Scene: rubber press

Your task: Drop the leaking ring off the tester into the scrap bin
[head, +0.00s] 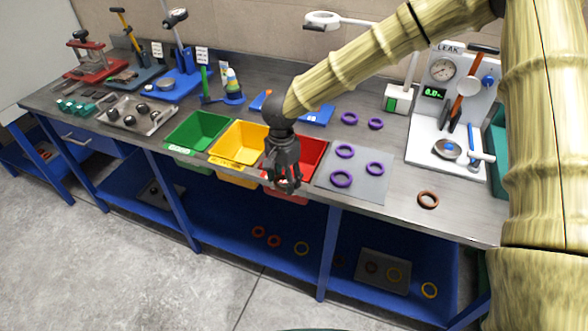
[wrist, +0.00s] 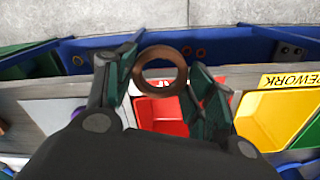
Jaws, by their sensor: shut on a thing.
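A brown ring (wrist: 159,51) is held between the two fingers of my gripper (wrist: 160,76) in the wrist view. In the head view my gripper (head: 286,184) points down at the front edge of the red bin (head: 311,152), and the ring in it is hard to make out. In the wrist view the red bin (wrist: 166,118) lies behind and below the ring, which partly covers its label. The leak tester (head: 443,72) stands at the right of the bench. Its round metal seat (head: 447,149) has no ring visible on it.
A yellow bin (head: 236,151) and a green bin (head: 197,132) stand left of the red one. A grey mat (head: 354,189) with purple rings is to its right. Another brown ring (head: 428,199) lies near the front edge. Loose rings lie on the lower shelf.

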